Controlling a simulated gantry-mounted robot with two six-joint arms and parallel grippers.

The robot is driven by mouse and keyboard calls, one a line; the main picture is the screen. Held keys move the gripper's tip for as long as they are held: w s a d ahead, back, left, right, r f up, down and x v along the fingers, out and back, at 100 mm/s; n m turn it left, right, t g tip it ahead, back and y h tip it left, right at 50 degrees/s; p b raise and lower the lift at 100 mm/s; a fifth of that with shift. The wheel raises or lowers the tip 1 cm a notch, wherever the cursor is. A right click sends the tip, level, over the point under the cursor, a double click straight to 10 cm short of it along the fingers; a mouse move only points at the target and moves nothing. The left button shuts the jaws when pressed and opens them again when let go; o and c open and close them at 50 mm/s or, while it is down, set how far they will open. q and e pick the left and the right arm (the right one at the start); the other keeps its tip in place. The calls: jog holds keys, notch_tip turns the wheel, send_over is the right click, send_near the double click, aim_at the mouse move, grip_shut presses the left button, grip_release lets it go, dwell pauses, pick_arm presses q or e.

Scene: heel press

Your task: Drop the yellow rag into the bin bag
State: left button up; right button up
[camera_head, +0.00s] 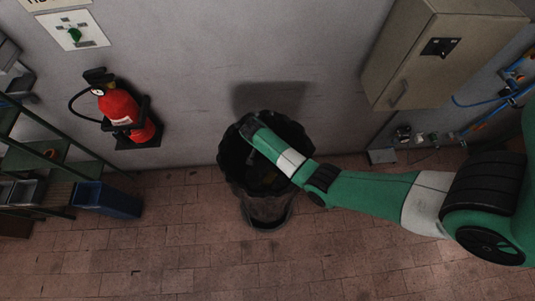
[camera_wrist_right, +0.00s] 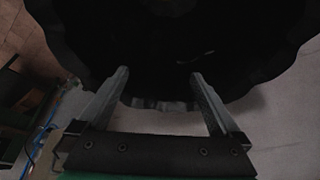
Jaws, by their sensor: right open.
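The black bin bag (camera_head: 232,165) lines a bin that stands on the floor against the wall, its mouth open upward. My right arm reaches over it from the right, and my right gripper (camera_head: 251,155) points down into the mouth. In the right wrist view my right gripper (camera_wrist_right: 159,76) is open, with nothing between its two fingers, and the bag's dark rim (camera_wrist_right: 75,40) curves around beyond them. A faint yellowish patch (camera_head: 269,178) shows inside the bag in the head view; it is too dark to tell whether it is the yellow rag. My left gripper is not in view.
A red fire extinguisher (camera_head: 121,106) hangs on the wall at left. A metal cabinet (camera_head: 425,55) is mounted at upper right. A blue crate (camera_head: 107,199) and shelving stand at left. The tiled floor in front of the bin is clear.

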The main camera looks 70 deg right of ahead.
jog(key=p+v, duration=0.1)
jog(key=v, duration=0.7)
jog(key=shift+r, duration=0.25)
jog(key=shift+a, duration=0.15)
